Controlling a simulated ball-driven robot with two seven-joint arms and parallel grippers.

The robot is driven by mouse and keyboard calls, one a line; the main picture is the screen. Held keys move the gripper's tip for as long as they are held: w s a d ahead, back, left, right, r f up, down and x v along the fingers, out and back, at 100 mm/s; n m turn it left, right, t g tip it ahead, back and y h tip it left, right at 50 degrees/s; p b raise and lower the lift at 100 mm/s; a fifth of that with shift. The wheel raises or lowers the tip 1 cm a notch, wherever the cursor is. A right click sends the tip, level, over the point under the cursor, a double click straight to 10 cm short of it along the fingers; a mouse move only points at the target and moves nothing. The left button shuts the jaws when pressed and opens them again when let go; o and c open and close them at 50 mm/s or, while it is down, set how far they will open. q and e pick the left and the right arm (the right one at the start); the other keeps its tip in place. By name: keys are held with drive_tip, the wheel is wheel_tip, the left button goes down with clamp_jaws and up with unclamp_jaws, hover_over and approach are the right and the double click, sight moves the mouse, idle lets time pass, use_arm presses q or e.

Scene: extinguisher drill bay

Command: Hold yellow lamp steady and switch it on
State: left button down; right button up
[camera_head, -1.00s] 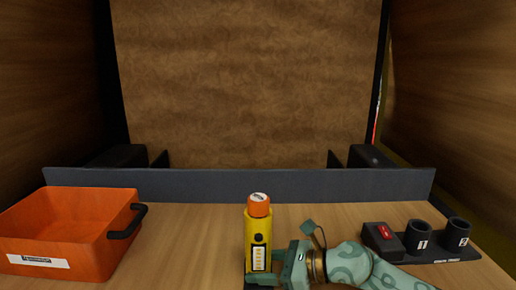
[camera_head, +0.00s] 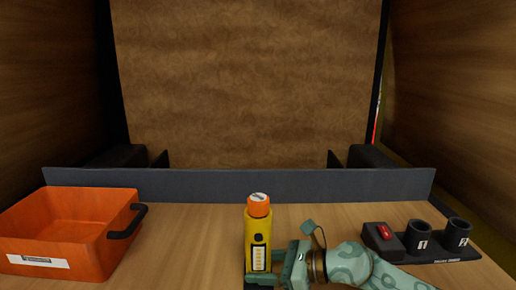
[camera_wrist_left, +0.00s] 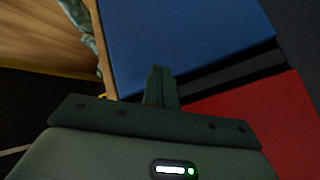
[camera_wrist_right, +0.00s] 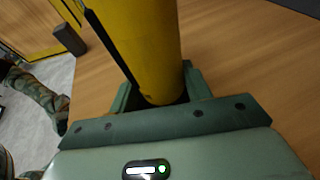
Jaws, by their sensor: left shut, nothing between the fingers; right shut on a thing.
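The yellow lamp (camera_head: 248,240) stands upright near the front middle of the wooden table, with an orange cap (camera_head: 258,204) on top. A dark round button (camera_head: 258,238) and a pale panel (camera_head: 259,258) show on its front. My right gripper (camera_head: 262,280) is shut around the lower part of the lamp from the right. In the right wrist view the lamp's yellow body (camera_wrist_right: 145,45) rises from between the fingers. My left gripper (camera_wrist_left: 161,72) shows only in the left wrist view, shut and empty, its fingertips together, away from the lamp.
An orange crate (camera_head: 110,252) with a black handle stands at the left. A black holder with two cups (camera_head: 418,238) and a red switch box (camera_head: 382,238) is at the right. A grey rail (camera_head: 240,184) runs along the table's back. The left wrist view shows blue (camera_wrist_left: 190,40) and red (camera_wrist_left: 260,120) surfaces.

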sight(256, 258)
use_arm(q)
drive_tip(key=d+r+n+t+h, duration=0.1)
drive_tip(key=d+r+n+t, duration=0.25)
drive_tip(key=r, duration=0.45)
drive_tip(key=d+r+n+t, duration=0.2)
drive_tip(key=r+n, duration=0.2)
drive_tip(key=r, duration=0.4)
drive_tip(key=d+r+n+t+h, duration=0.1)
drive_tip(key=d+r+n+t, duration=0.25)
drive_tip(key=r, duration=0.45)
drive_tip(key=shift+w+a+r+n+t+y, duration=0.1)
drive_tip(key=shift+w+a+n+t+y, duration=0.6)
drive_tip(key=shift+w, duration=1.3)
drive_tip(key=shift+w+a+r+n+t+y, duration=0.1)
drive_tip(key=shift+w+a+n+y, duration=0.15)
drive_tip(key=shift+w+n+y, duration=1.3)
drive_tip(key=shift+w+a+r+n+t+y, duration=0.15)
drive_tip(key=shift+w+a+t+y, duration=0.3)
drive_tip(key=shift+w, duration=2.05)
drive_tip(key=shift+w+f, duration=0.1)
